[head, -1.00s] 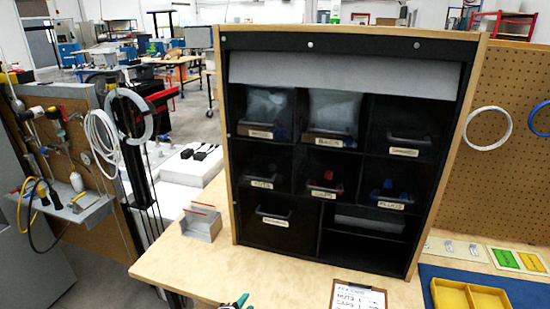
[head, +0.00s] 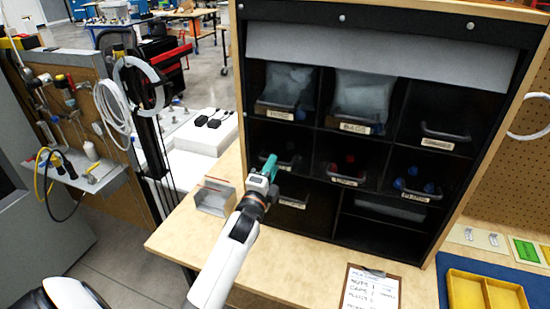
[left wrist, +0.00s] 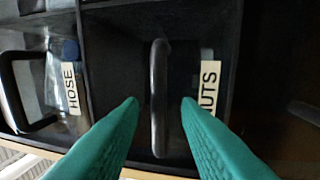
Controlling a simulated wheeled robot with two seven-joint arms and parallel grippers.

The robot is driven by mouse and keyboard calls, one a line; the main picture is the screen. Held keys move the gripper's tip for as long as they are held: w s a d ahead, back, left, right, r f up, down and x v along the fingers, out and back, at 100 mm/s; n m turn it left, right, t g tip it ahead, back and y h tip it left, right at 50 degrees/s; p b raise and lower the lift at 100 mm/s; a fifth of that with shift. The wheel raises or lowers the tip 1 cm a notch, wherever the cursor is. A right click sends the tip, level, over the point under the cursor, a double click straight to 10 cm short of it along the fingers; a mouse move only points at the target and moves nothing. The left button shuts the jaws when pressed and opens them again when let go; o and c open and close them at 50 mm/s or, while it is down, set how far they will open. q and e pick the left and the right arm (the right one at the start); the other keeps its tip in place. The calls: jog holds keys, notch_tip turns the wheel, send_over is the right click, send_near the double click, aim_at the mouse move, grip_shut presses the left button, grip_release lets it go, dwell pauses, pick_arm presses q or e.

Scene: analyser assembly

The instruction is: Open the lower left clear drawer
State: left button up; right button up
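The black cabinet (head: 400,57) holds clear drawers in two rows. The lower left clear drawer, labelled NUTS, shows its label in the left wrist view (left wrist: 208,82), and its dark bar handle (left wrist: 158,95) stands out from the front. In the head view the drawer (head: 291,160) is partly hidden by my gripper. My left gripper (head: 268,168) has teal fingers and is at this drawer's front. In the left wrist view the gripper (left wrist: 160,106) is open, with one finger on each side of the handle and gaps showing. The drawer looks shut. My right gripper is not in view.
The HOSE drawer (head: 281,111) is above and the CAPS drawer (head: 345,172) is to the right. A larger black drawer (head: 300,212) is below. A clipboard (head: 370,290), a yellow tray (head: 484,290) and a small grey holder (head: 215,196) are on the bench.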

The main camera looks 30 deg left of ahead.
pick_arm(q)
jog(key=shift+x, duration=1.3)
grip_shut()
